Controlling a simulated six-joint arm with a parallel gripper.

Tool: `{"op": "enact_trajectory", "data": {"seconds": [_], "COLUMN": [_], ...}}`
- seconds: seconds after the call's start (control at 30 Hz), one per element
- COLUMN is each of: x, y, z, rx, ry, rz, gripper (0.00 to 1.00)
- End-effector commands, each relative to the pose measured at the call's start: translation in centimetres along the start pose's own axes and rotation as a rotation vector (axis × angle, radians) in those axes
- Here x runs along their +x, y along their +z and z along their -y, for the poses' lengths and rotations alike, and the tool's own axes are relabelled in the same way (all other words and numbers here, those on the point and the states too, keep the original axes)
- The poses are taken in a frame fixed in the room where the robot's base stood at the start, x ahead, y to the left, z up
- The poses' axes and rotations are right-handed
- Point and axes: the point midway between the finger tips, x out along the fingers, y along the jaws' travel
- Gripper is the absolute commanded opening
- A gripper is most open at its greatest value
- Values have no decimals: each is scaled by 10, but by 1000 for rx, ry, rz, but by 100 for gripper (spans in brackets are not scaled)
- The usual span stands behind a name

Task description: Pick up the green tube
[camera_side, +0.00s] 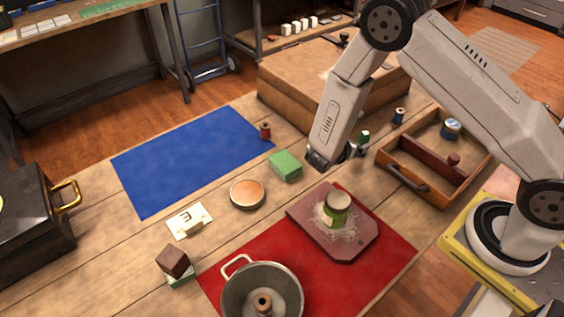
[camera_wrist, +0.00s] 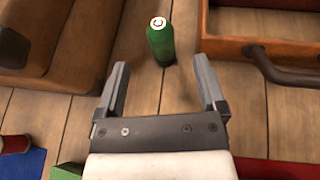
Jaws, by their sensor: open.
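The green tube (camera_wrist: 161,48) stands upright on the wooden table in the wrist view, with a pale top bearing a dark ring mark. It also shows in the side view (camera_side: 364,137), small and partly hidden behind my gripper (camera_side: 353,155). In the wrist view my gripper (camera_wrist: 160,68) is open and empty. Its two fingers point towards the tube, which appears just beyond the fingertips and roughly centred between them. I cannot tell the exact height of the fingers above the table.
A large brown box (camera_side: 285,88) is left of the tube, and a wooden tray (camera_side: 444,200) with a dark handle is to its right. A blue spool (camera_side: 399,116) stands behind. A green block (camera_side: 286,165) and a maroon board (camera_side: 345,247) are nearer the camera.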

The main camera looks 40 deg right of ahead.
Motion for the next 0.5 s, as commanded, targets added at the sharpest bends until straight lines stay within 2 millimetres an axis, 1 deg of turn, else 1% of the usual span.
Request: {"op": "enact_trajectory", "data": {"seconds": [0.23, 0.5], "x": [4, 24], "y": [-1, 0], "z": [-1, -1], "rx": [-5, -4], "ry": [4, 3], "rz": [4, 4], "gripper": [89, 89]}}
